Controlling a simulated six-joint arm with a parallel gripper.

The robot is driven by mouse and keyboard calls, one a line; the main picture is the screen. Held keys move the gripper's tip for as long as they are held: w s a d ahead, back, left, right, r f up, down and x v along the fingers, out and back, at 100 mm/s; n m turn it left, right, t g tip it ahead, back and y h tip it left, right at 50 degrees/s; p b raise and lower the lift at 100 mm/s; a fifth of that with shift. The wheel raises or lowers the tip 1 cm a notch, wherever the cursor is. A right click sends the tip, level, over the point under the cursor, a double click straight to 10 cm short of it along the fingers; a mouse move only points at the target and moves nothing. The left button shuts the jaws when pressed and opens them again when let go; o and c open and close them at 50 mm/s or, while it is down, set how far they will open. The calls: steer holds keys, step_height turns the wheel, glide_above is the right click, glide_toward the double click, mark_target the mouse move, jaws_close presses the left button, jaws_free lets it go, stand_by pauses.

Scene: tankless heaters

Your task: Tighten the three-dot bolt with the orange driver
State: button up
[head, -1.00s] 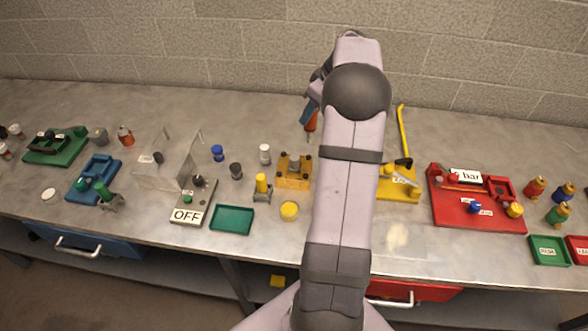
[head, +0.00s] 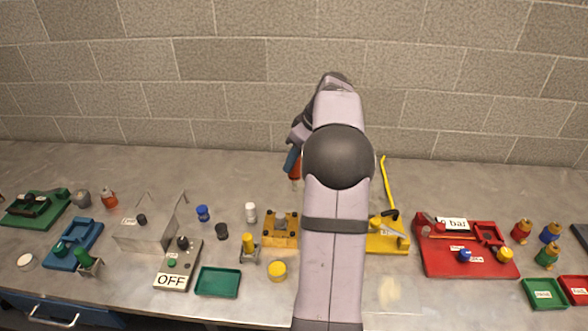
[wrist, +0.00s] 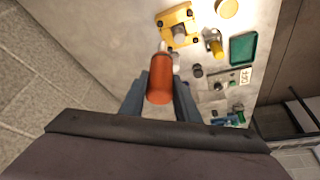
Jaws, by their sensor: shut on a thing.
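My gripper (wrist: 160,97) is shut on the orange driver (wrist: 161,80), with one blue-grey finger on each side of its handle. In the head view the driver (head: 294,168) shows beside my arm, above the bench, with its tip downward. The yellow bolt fixture (head: 268,240) sits on the bench in front of the driver, apart from it. In the wrist view the fixture (wrist: 171,18) lies beyond the driver's tip, with a grey block in its middle and dark bolts near its corners. The dot marks are too small to read.
Near the fixture stand a yellow-topped post (head: 248,244), a yellow cap (head: 277,271), a white cylinder (head: 251,211) and a green tray (head: 217,293). A yellow base with a long lever (head: 387,184) is to its right. A brick wall (head: 200,75) bounds the bench behind.

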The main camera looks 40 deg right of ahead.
steer(key=s+a+f, duration=0.4)
steer(key=shift+s+a, duration=0.35)
steer(key=shift+a, duration=0.05)
steer(key=shift+f, duration=0.3)
steer(key=shift+f+b, duration=2.4)
steer(key=shift+f, duration=0.6)
steer(key=shift+b, duration=0.35)
